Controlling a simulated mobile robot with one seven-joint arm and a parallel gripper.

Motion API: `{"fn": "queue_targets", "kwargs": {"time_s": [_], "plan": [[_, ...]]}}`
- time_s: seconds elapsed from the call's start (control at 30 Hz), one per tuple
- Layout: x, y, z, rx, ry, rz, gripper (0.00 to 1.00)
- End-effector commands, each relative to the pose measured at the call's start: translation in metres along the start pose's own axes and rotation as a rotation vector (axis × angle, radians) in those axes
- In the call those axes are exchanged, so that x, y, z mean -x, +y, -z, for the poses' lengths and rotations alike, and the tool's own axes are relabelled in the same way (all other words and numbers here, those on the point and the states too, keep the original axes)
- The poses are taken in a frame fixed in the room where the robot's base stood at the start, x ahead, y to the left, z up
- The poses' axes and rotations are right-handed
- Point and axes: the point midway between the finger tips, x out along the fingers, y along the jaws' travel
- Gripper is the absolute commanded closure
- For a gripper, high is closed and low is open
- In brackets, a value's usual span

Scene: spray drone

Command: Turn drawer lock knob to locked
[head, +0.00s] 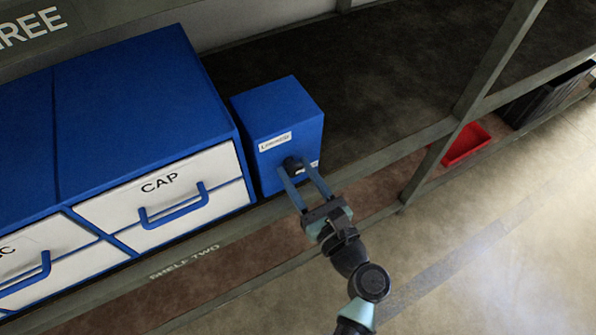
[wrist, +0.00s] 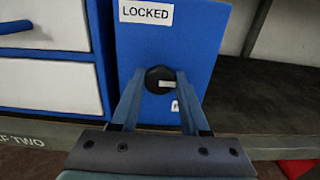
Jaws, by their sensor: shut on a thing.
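The drawer lock knob (head: 292,164) is a small black round knob on the front of a blue box (head: 277,110) on the shelf. In the wrist view the knob (wrist: 160,79) has a short light mark lying roughly level, toward its right side. A white "LOCKED" label (wrist: 146,13) is above the knob, and a second label (wrist: 175,106), mostly hidden by a finger, is below right of it. My gripper (head: 305,172) reaches the box front from the lower right. Its two blue fingers (wrist: 160,88) are shut on the knob, one on each side.
A blue cabinet with white drawers, one marked "CAP" (head: 160,183), stands close to the box's left. The dark shelf (head: 385,85) is bare right of the box. A slanted shelf post (head: 490,70) and a red bin (head: 465,144) are farther right.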

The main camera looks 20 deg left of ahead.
Motion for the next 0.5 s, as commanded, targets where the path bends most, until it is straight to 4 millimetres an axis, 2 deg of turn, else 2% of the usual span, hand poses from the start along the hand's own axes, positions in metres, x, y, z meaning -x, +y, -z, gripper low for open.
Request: {"fn": "queue_targets", "kwargs": {"time_s": [0.27, 0.5], "plan": [[0.0005, -0.0001, 0.0004, 0.011, 0.000, 0.000, 1.00], [0.0009, -0.0003, 0.0009, 0.100, 0.000, 0.002, 1.00]]}}
